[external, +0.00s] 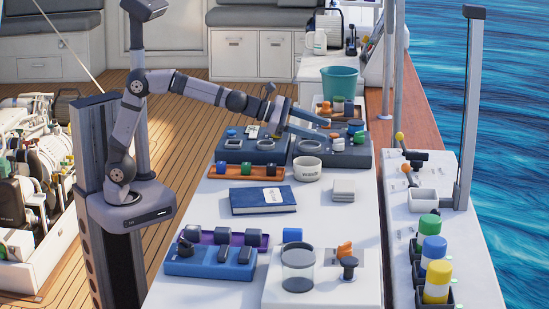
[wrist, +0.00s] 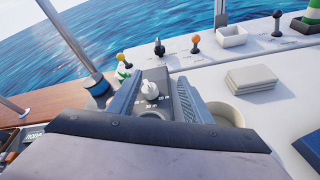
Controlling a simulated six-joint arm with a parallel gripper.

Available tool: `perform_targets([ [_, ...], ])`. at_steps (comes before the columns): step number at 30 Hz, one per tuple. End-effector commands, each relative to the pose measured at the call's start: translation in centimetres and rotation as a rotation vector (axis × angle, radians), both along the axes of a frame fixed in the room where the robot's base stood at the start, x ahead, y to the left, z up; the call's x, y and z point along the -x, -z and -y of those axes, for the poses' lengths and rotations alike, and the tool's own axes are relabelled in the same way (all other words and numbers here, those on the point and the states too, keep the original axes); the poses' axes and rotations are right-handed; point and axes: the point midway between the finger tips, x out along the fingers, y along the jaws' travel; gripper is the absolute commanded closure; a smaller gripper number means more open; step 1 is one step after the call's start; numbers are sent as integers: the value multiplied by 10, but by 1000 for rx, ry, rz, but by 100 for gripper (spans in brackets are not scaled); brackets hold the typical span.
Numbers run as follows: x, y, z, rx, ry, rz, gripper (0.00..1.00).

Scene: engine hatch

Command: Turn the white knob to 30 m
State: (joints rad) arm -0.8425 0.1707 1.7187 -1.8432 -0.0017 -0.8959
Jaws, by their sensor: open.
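The white knob (wrist: 149,88) stands on a dark grey panel (wrist: 154,75) in the wrist view, with small white markings around its base. My gripper (wrist: 158,92) is open, with one finger on each side of the knob and a visible gap on both sides. In the external view my gripper (external: 312,126) reaches over the dark panel boxes at the back of the white counter. The knob cannot be made out there.
A grey bowl (external: 307,168) stands just in front of the panels. A stack of pale coasters (external: 342,190) and a blue book (external: 263,200) lie nearer. A teal bucket (external: 339,84) stands behind my gripper. The counter's middle has free room.

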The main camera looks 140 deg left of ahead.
Motion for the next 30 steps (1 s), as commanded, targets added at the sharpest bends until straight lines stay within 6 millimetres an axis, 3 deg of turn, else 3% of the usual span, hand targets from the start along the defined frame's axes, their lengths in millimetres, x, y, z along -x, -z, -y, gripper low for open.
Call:
perform_targets([
  [6,27,19,-6,239,-168,195,54],
  [12,33,25,-6,301,-212,248,54],
  [20,27,30,-13,299,-212,246,54],
  [30,5,45,-42,299,-212,244,54],
])
